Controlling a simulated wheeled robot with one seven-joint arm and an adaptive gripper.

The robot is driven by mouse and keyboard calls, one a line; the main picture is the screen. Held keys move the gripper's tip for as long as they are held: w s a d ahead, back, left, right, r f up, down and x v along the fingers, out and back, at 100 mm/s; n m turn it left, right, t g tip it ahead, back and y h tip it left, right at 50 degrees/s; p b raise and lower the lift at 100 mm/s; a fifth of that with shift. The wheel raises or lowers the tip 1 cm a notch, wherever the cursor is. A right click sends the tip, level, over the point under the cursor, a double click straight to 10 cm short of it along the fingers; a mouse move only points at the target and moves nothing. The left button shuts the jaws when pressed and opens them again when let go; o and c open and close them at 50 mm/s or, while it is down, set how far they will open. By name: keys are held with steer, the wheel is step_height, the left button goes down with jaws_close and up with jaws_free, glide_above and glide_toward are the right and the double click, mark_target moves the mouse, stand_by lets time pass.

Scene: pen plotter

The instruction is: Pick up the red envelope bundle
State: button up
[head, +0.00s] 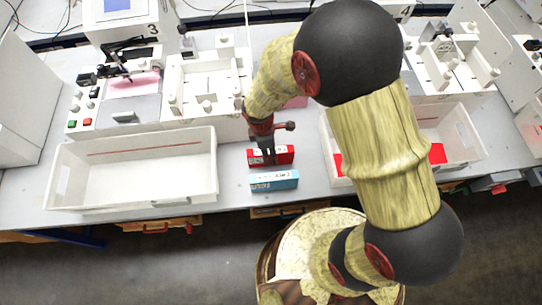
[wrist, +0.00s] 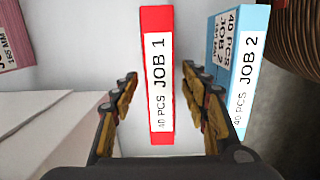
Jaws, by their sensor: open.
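The red envelope bundle (head: 284,155) lies on the grey table, between the two white bins in the head view. In the wrist view the red bundle (wrist: 156,85) shows a white label reading "JOB 1" and "40 PCS". My gripper (head: 266,153) is directly above it, covering part of it in the head view. In the wrist view my gripper (wrist: 160,85) is open, with one finger on each side of the red bundle and visible gaps to it. I cannot tell how far the fingertips are above the table.
A blue bundle (head: 274,180) labelled "JOB 2" lies close beside the red one, nearer the table's front edge; it also shows near the right finger (wrist: 238,60). A pink bundle (wrist: 15,40) is at upper left. An empty white bin (head: 133,196) stands left; another bin (head: 462,158) stands right.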

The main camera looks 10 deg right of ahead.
steer(key=f, duration=0.1)
steer(key=f+b, duration=0.1)
steer(key=f, duration=0.2)
steer(key=shift+d+f, duration=0.3)
steer(key=shift+f, duration=0.1)
steer(key=shift+r, duration=0.1)
steer(key=shift+c, duration=0.6)
jaws_close()
